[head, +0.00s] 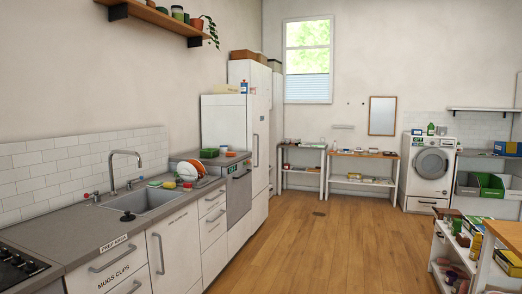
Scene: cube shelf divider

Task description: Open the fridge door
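A tall white unit that looks like the fridge (262,125) stands against the left wall, past the end of the counter. Its front faces right and I see it at a steep angle. A long vertical handle (256,150) runs down the near part of its front. The door looks shut. A taller white unit (249,72) stands directly behind it, so I cannot tell for sure which of the two is the fridge. Neither of my grippers is in view.
A counter with a sink (145,203) and a dish rack (197,172) runs along the left. Wooden floor (310,240) lies open in the middle. Low shelves with goods (455,250) stand at the right. Side tables and a washing machine (430,165) line the back.

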